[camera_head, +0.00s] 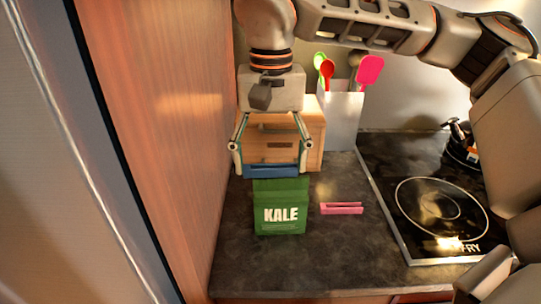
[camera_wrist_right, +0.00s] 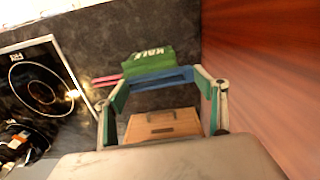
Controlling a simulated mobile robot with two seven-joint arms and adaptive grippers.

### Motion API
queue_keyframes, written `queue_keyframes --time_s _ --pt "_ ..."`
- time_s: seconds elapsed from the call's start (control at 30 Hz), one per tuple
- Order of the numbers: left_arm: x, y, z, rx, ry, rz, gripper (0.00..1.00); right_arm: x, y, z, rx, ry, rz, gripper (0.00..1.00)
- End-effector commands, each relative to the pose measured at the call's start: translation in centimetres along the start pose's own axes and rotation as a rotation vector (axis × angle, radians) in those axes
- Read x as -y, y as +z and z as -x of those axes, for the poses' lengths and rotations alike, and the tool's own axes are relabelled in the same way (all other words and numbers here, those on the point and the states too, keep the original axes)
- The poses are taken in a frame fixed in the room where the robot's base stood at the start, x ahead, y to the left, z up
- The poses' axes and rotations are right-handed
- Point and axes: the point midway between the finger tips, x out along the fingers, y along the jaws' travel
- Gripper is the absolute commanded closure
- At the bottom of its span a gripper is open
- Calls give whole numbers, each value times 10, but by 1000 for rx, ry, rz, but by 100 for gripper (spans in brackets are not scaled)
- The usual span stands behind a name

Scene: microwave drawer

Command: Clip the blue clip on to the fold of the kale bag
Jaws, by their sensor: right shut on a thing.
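The green kale bag (camera_head: 280,222) stands upright on the dark counter, its white KALE label facing me. It also shows in the right wrist view (camera_wrist_right: 148,60). My right gripper (camera_head: 271,168) reaches down above and behind the bag and is shut on the blue clip (camera_head: 271,171). The clip lies level across the fingertips, right at the bag's top edge. In the right wrist view the blue clip (camera_wrist_right: 160,78) overlaps the bag's near edge. I cannot tell whether it is around the fold or only beside it. My left gripper is not in view.
A pink clip (camera_head: 341,208) lies right of the bag. A wooden box (camera_head: 312,130) stands behind the gripper, beside a white utensil holder (camera_head: 342,118). A cooktop (camera_head: 440,215) is at the right. A wooden panel (camera_head: 165,130) closes off the left.

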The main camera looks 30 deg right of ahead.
Motion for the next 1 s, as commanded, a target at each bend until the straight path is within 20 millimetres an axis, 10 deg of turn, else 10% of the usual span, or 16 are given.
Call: queue_keyframes --time_s 1.0 --pt "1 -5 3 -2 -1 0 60 0 0 1 0 0 0 38"
